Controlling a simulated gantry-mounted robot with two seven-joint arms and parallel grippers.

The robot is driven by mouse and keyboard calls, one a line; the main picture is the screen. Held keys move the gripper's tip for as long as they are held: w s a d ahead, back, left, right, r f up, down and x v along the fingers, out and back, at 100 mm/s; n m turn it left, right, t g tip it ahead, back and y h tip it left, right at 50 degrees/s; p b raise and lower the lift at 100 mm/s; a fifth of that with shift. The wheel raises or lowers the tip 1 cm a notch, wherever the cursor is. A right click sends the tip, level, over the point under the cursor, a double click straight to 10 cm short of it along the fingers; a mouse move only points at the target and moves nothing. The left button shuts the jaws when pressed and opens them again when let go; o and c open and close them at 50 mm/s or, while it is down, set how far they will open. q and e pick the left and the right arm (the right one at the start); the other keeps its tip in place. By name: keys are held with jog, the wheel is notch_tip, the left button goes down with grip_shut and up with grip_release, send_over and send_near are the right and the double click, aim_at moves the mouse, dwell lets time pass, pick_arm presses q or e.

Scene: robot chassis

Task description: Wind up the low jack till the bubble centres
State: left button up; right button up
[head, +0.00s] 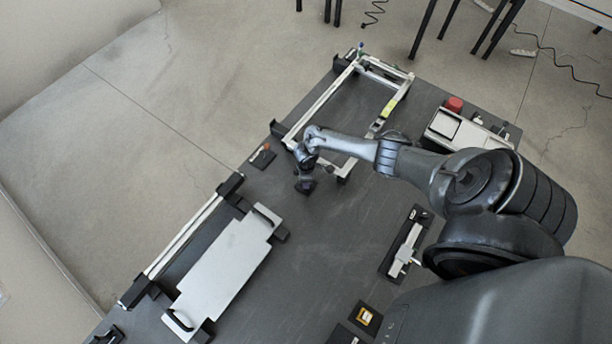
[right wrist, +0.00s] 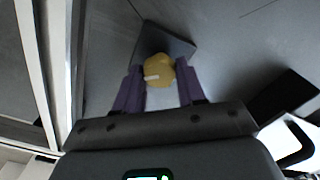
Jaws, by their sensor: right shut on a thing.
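A pale rectangular frame (head: 318,104) lies at the far end of the dark table. A yellow-green level (head: 389,107) sits on its right rail; the bubble is too small to read. My right gripper (head: 305,182) is low over the table by the frame's near left corner. In the right wrist view its purple fingers (right wrist: 160,88) are shut on a yellow knob (right wrist: 158,69) with a small white mark. The knob stands over a dark base plate (right wrist: 176,42). The knob is hidden in the head view, and its link to the frame is not clear. My left gripper is not in view.
A white plate with black handles (head: 225,268) lies at the near left. An orange-topped part (head: 263,156) is left of my gripper. A grey tray (head: 455,132) and red piece (head: 454,104) are at the right. The table's middle (head: 325,235) is clear.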

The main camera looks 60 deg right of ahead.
jog(key=m+p, duration=0.2)
jog(key=m, duration=0.1)
jog(key=shift+r+m, duration=0.15)
jog(key=shift+m, duration=0.15)
jog(key=shift+m+p, duration=0.65)
jog(key=shift+m, duration=0.95)
jog(key=o, duration=1.1)
jog(key=shift+c, duration=0.2)
